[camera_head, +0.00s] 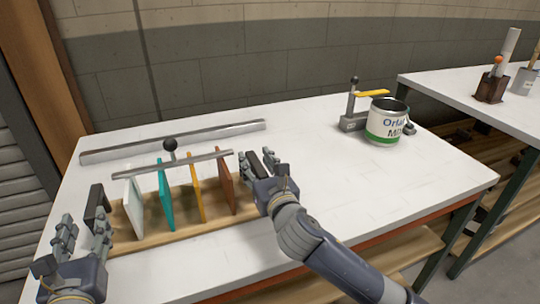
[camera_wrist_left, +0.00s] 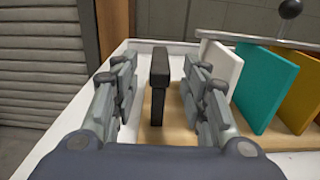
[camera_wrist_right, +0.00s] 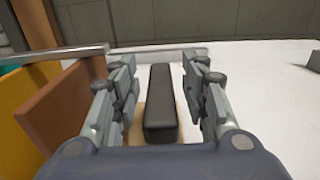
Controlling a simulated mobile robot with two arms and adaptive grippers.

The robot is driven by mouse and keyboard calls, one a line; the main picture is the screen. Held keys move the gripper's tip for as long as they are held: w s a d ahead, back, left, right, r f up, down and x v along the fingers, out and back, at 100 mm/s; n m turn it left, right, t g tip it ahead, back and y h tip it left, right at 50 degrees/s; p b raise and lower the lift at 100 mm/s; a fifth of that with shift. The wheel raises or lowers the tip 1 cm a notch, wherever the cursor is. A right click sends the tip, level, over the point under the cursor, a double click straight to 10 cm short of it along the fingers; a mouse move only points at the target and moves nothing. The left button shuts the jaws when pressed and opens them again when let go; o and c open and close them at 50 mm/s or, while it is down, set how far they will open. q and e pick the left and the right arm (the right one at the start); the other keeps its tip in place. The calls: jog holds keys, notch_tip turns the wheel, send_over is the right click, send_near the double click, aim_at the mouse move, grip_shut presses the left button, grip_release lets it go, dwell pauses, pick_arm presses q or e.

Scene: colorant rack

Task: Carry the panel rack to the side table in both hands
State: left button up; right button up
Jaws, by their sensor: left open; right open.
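The panel rack (camera_head: 182,238) has a wooden base with white, teal, yellow and brown panels standing in it, and a dark handle at each end. It stands on the white table. My left gripper (camera_head: 82,240) is open at the rack's left end. In the left wrist view the left handle (camera_wrist_left: 158,85) stands between its spread fingers, with gaps on both sides. My right gripper (camera_head: 258,167) is open at the right end. In the right wrist view the right handle (camera_wrist_right: 161,105) lies between its fingers, apart from them. The side table (camera_head: 480,95) stands at the right, behind a gap.
A grey metal bar (camera_head: 175,141) lies behind the rack. A bar with a black knob (camera_head: 170,145) runs by the panel tops. A labelled can (camera_head: 385,122) and a yellow-handled clamp-like tool (camera_head: 355,118) stand at the back right. Holders (camera_head: 491,87) stand on the side table.

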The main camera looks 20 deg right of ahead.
pick_arm(q)
jog(key=s, duration=0.3)
pick_arm(e)
jog(key=shift+s, duration=0.15)
jog(key=s, duration=1.1)
jog(key=shift+s+d, duration=0.1)
jog(key=shift+s, duration=0.3)
